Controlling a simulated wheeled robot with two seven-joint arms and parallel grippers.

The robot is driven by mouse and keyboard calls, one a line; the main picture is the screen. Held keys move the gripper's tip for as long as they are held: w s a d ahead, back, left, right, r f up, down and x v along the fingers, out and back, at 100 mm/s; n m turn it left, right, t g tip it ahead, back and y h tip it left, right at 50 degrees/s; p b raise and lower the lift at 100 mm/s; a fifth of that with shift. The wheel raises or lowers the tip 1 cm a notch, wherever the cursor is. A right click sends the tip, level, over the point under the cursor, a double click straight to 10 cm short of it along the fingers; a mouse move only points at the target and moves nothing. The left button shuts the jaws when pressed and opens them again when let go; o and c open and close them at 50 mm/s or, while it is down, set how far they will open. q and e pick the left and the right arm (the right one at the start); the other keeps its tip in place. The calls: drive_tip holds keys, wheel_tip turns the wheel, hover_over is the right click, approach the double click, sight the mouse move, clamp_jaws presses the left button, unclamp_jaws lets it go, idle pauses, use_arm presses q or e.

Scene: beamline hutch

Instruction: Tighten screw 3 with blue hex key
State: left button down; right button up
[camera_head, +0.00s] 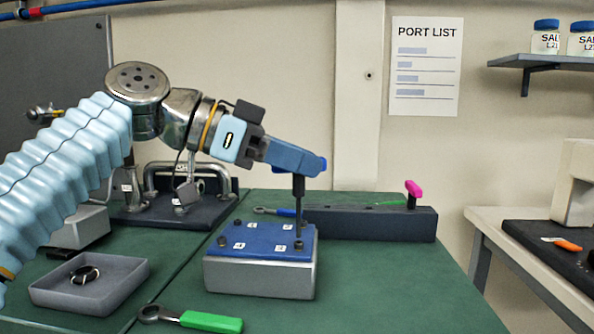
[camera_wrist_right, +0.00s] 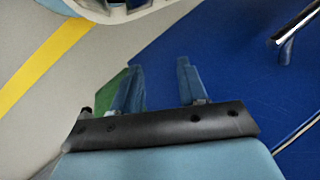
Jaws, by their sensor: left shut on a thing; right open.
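My left gripper (camera_head: 311,166) is shut on the blue hex key (camera_head: 322,166), whose dark shaft points straight down. The key's thin tip ends at or just above a screw (camera_head: 299,244) at the right front corner of the blue plate (camera_head: 262,239). I cannot tell whether the tip is seated in that screw. The plate tops a silver block and has several dark screws near small white labels, too small to read, so I cannot tell which is screw 3. My right gripper (camera_wrist_right: 158,68) is open and empty in the right wrist view, away from the block.
A dark key rack (camera_head: 370,223) with a pink-handled key (camera_head: 413,188) stands behind the block. A green-handled wrench (camera_head: 205,321) lies in front, a blue-handled wrench (camera_head: 273,211) behind. A grey tray (camera_head: 60,296) holds dark rings. The green table is clear at right front.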

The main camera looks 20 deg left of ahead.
use_arm(q)
drive_tip(key=shift+n+t+y, duration=0.3)
drive_tip(key=shift+n+t, duration=0.1)
drive_tip(key=shift+n+t+y, duration=0.3)
drive_tip(key=shift+n+t, duration=0.2)
drive_tip(key=shift+s+n+t+y, duration=0.15)
drive_tip(key=shift+n+t+y, duration=0.45)
drive_tip(key=shift+n, duration=0.1)
drive_tip(key=shift+r+n+t+y, duration=0.15)
drive_tip(key=shift+n+t+y, duration=0.25)
drive_tip(key=shift+n, duration=0.2)
drive_tip(key=shift+y, duration=0.3)
drive_tip(key=shift+n+t, duration=0.3)
